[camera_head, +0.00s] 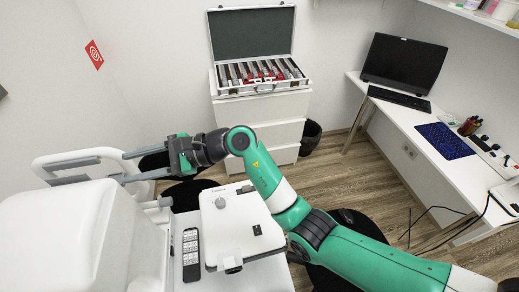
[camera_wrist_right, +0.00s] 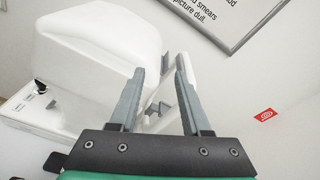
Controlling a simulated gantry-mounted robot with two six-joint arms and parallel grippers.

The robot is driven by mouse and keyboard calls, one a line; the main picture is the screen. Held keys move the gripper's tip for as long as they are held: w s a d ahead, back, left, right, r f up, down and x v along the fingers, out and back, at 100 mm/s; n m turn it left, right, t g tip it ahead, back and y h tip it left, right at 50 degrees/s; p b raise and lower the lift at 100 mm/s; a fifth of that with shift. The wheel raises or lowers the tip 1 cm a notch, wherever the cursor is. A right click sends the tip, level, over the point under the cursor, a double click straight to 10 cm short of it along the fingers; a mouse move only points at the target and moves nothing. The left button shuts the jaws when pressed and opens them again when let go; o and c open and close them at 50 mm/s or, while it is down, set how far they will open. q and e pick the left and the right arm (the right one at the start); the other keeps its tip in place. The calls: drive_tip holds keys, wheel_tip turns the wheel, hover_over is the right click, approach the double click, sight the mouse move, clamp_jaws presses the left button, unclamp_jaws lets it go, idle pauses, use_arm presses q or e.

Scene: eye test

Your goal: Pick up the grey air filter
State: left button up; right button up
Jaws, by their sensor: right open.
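I cannot make out a grey air filter in either view. My right gripper (camera_head: 121,167) reaches in from the right in the head view, its fingers pointing left beside a white frame (camera_head: 80,157). It is open and nothing is held between its fingers. In the right wrist view the two grey fingers of the right gripper (camera_wrist_right: 160,66) stand apart, with a white part and a small grey piece seen beyond them. I cannot tell whether the fingers touch the frame. My left gripper is not in view.
A large white rounded machine (camera_head: 75,240) stands at lower left. A white device (camera_head: 238,225) and a dark remote (camera_head: 190,254) are on the white table. An open case (camera_head: 262,88) stands on white drawers (camera_head: 262,115). A desk with a monitor (camera_head: 404,63) is right.

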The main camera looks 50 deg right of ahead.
drive_tip(key=s+d+f+g+h+p, duration=0.25)
drive_tip(key=d+f+g+h, duration=0.2)
drive_tip(key=d+f, duration=0.6)
use_arm(q)
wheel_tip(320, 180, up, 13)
drive_tip(key=p, duration=0.9)
use_arm(e)
drive_tip(key=m+g+h+b, duration=0.2)
drive_tip(key=m+g+h, duration=0.2)
approach(247, 187)
drive_tip(key=b+x, duration=0.8)
drive_tip(key=shift+w+f, duration=0.15)
drive_tip(key=shift+f, duration=0.25)
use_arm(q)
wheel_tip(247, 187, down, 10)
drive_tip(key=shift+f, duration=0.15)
use_arm(e)
clamp_jaws()
drive_tip(key=shift+r, duration=0.15)
